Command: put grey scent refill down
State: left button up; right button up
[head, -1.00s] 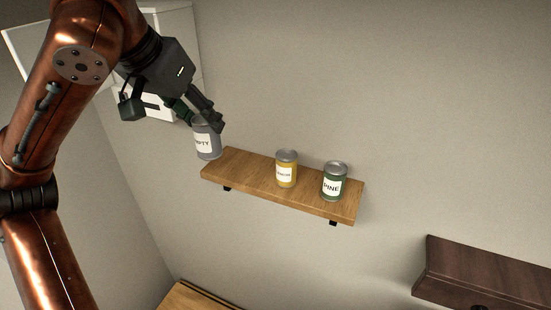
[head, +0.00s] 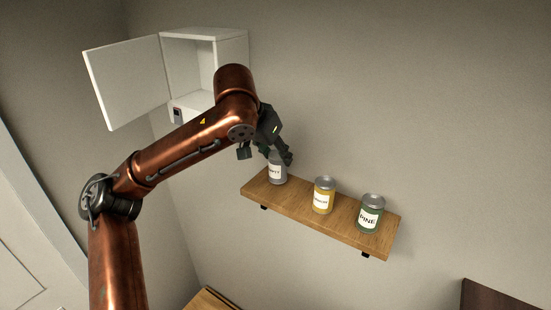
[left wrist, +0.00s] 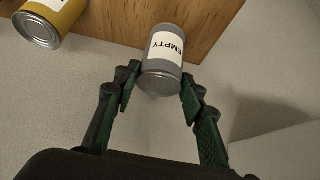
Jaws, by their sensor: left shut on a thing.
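The grey scent refill (head: 277,169) is a grey can with a white label reading EMPTY. My left gripper (head: 279,156) is shut on it near its top, at the left end of the wooden shelf (head: 343,230). The can looks upright over the board, and I cannot tell whether its base touches the wood. In the left wrist view the grey scent refill (left wrist: 160,80) sits between the two fingers of the left gripper (left wrist: 160,88), with the shelf (left wrist: 120,15) behind it. My right gripper is not in view.
A yellow can (head: 324,196) and a green can labelled PINE (head: 370,214) stand farther right on the shelf. A white wall cabinet (head: 190,60) with its door (head: 122,82) open hangs at the upper left. A dark wooden piece (head: 505,297) is at the lower right.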

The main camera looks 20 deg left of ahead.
pick_arm(q)
jog(key=shift+s+a+f, duration=0.1)
jog(key=shift+f, duration=0.75)
jog(key=shift+s+f, duration=0.1)
jog(key=shift+f, duration=0.1)
jog(key=o, duration=1.2)
jog(key=shift+c, duration=0.2)
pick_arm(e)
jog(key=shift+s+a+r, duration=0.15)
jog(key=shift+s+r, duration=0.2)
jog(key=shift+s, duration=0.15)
